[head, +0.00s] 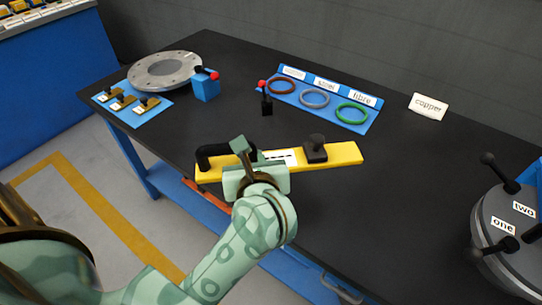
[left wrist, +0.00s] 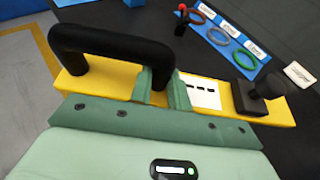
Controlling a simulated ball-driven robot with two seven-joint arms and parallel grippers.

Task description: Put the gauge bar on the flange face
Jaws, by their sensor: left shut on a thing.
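The gauge bar (head: 345,155) is a long yellow bar with a black arched handle, a white marked label and a black knobbed block. It lies roughly level across the front of the black bench in the head view; I cannot tell whether it touches the bench. My left gripper (head: 245,155) is shut on it beside the handle's right leg, and it also shows in the left wrist view (left wrist: 163,88). A grey round flanged body (head: 496,228) with black knobs and labels "one" and "two" stands at the right edge, partly cut off. My right gripper is out of view.
A grey bolted ring (head: 165,72) lies at the back left, by a blue plate (head: 133,108) with small brass pieces and a blue block (head: 206,88) with a red knob. Bench between is clear.

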